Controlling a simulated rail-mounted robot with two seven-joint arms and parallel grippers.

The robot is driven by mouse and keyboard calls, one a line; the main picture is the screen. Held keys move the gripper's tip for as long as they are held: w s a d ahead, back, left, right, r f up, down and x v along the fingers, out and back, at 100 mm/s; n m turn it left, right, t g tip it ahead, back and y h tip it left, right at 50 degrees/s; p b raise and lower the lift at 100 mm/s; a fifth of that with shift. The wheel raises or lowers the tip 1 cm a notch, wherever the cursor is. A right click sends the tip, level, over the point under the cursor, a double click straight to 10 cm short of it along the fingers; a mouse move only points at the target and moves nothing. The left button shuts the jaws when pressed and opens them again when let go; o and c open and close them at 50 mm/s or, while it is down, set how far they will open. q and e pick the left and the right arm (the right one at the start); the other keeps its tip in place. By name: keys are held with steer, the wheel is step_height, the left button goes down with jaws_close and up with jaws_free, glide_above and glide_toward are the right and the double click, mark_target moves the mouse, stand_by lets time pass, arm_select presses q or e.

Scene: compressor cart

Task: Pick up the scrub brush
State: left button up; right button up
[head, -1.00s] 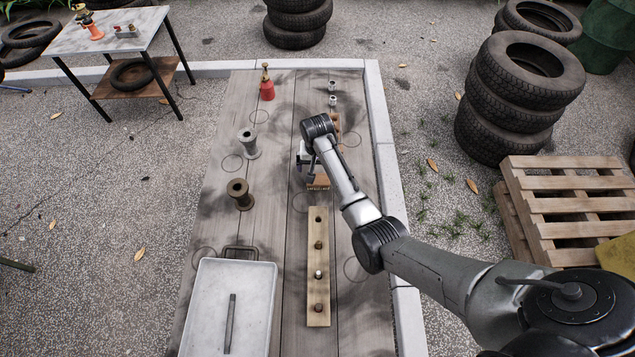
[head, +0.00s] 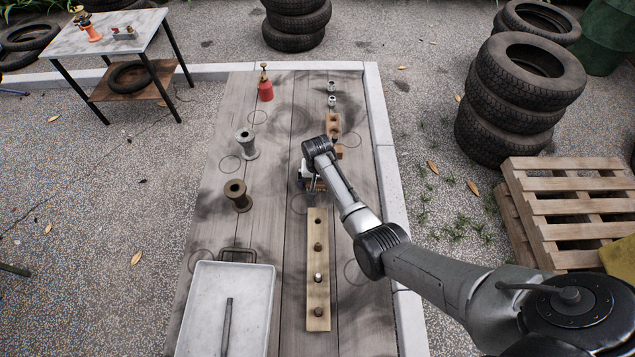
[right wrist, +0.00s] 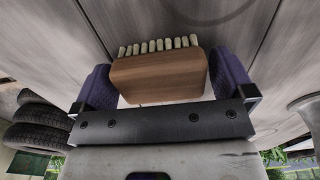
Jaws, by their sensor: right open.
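The scrub brush (right wrist: 160,80) shows in the right wrist view as a brown wooden block with a row of pale bristles. In the head view only a brown part of it (head: 320,186) shows beside my right gripper (head: 309,183); my wrist and gripper hide the rest. My right gripper, also in the right wrist view (right wrist: 164,76), is open, with one purple-padded finger on each side of the block. A thin gap seems to show at the left finger; whether the right one touches is unclear. My left gripper is in neither view.
A wooden strip with holes and pegs (head: 318,262) lies in front of the gripper. A brown block (head: 333,123) lies behind it. A white tray (head: 250,300) holds a dark rod.

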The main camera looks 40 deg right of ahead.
steer(key=shift+c, duration=0.2)
steer(key=c, duration=0.7)
steer(key=shift+c, duration=0.2)
steer(key=shift+r, duration=0.1)
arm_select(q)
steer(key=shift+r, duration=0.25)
arm_select(e)
steer(key=shift+r, duration=0.5)
arm_select(q)
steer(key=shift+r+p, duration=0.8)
steer(key=shift+p, duration=0.25)
arm_select(e)
steer(key=r, duration=0.3)
steer(key=shift+s+d+r, duration=0.2)
steer(key=shift+s+r, duration=0.2)
arm_select(q)
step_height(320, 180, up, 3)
steer(key=p, duration=0.2)
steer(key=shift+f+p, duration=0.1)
steer(key=shift+p, duration=0.3)
arm_select(e)
steer(key=s+d+r, duration=0.5)
steer(key=s+r, duration=0.1)
steer(key=s, duration=0.3)
steer(key=shift+s, duration=0.3)
